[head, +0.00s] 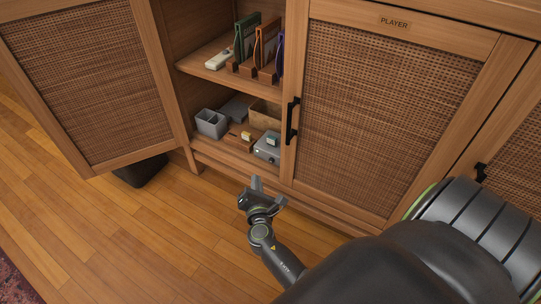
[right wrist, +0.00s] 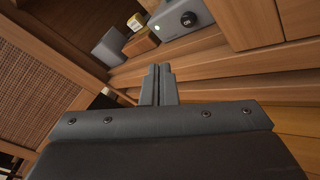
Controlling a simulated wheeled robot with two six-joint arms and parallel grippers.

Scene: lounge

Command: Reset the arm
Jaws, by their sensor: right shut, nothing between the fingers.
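My right gripper (head: 257,187) is in front of the open cabinet, low and near its bottom edge, above the wooden floor. In the right wrist view its two fingers (right wrist: 157,78) are together with nothing between them. It points toward the cabinet's lower shelf and touches nothing that I can see. My right arm comes in from the lower right of the head view. My left gripper is not in view.
The left cabinet door (head: 88,80) stands open; the door marked PLAYER (head: 395,110) is shut. The lower shelf holds a grey two-part holder (head: 211,123) and a grey box (head: 267,148). The upper shelf holds a rack of upright coloured items (head: 262,50). Floor (head: 150,235) at left is clear.

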